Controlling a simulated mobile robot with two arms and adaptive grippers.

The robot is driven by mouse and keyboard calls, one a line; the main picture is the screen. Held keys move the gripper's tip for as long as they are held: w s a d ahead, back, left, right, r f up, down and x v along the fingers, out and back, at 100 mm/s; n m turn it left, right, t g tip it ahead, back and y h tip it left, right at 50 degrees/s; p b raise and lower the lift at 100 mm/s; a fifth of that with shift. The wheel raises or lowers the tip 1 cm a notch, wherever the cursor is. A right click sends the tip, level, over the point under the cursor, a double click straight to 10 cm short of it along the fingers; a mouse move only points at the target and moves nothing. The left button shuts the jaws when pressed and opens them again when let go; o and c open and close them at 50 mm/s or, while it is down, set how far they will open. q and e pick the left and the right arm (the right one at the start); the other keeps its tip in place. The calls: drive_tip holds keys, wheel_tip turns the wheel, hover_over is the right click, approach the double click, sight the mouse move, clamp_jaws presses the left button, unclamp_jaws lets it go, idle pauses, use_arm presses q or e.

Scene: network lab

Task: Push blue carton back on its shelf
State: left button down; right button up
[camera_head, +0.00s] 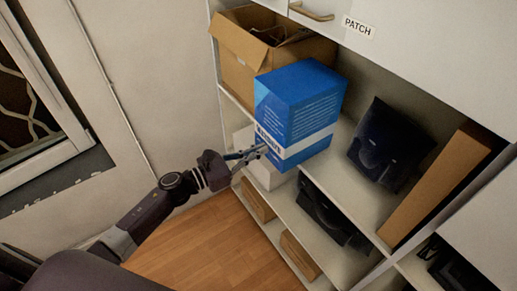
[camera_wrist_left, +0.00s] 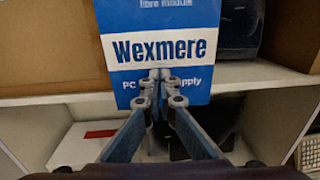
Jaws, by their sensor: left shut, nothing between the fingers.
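My right gripper is not in view.
An open brown cardboard box (camera_head: 240,60) stands behind the carton at the left. A dark device (camera_head: 385,145) and a tall brown box (camera_head: 435,185) stand to its right. The shelf below holds a black device (camera_head: 330,215). The wooden floor (camera_head: 195,250) is clear.

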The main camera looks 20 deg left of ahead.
use_arm(q)
drive_tip(key=b+x, duration=0.6)
drive_tip(key=x, duration=0.5)
drive_tip(key=shift+w+d+f, duration=0.1)
drive_tip(key=shift+w+f, duration=0.05)
drive_tip(key=shift+w+d, duration=0.3)
drive_tip(key=shift+w, duration=0.05)
drive_tip(key=shift+a, duration=0.1)
